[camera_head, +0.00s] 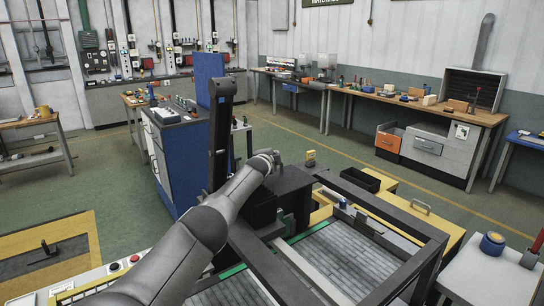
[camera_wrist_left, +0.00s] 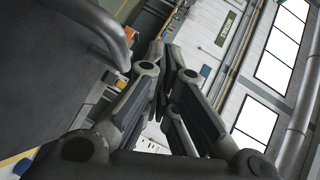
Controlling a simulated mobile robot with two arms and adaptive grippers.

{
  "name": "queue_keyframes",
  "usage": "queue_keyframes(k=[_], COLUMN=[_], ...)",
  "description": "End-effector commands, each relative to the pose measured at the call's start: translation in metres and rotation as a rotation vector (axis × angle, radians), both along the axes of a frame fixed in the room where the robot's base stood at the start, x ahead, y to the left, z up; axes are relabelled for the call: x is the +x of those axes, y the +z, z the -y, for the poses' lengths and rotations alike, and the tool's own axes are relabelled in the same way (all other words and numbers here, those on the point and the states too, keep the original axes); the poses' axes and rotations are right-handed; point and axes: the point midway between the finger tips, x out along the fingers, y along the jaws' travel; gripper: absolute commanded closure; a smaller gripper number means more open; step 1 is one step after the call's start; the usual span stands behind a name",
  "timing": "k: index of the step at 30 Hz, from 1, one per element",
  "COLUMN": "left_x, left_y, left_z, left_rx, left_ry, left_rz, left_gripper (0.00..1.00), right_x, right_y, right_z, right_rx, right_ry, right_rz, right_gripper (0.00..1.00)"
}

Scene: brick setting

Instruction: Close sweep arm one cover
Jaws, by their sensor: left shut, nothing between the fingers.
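A brick press machine with a dark frame (camera_head: 375,205) and grey slatted beds (camera_head: 345,262) stands in front of me. I cannot tell for sure which part is the sweep arm one cover. A dark box-shaped part (camera_head: 290,184) sits at the machine's left, beside a tall dark upright (camera_head: 221,135). My left arm reaches to this part; the gripper (camera_head: 272,157) is at its top, small and partly hidden. In the left wrist view, a large dark grey surface (camera_wrist_left: 50,70) with a curved handle-like edge is close beside the fingers. The left gripper (camera_wrist_left: 166,52) is shut and empty.
A control panel with a red button (camera_head: 134,259) is at the lower left. A blue cabinet (camera_head: 180,150) stands behind my arm. A side table (camera_head: 490,275) with a blue round item (camera_head: 492,243) is at the right. Green floor lies open behind the machine.

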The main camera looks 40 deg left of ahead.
Motion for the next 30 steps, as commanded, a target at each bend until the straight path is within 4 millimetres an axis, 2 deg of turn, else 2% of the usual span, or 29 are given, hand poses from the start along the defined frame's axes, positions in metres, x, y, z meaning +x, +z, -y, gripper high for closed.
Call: queue_keyframes(k=[19,30], left_x=[-0.001,-0.015], left_y=[0.000,0.003], left_z=[0.001,0.006], left_rx=[-0.001,-0.003], left_ry=[-0.003,-0.005], left_rz=[0.000,-0.003], left_gripper=[1.00,1.00], right_x=[0.005,0.004], right_y=[0.000,0.000], right_z=[0.001,0.000], right_rx=[0.000,0.000], right_ry=[0.000,0.000], right_rz=[0.008,0.006], right_gripper=[1.00,1.00])
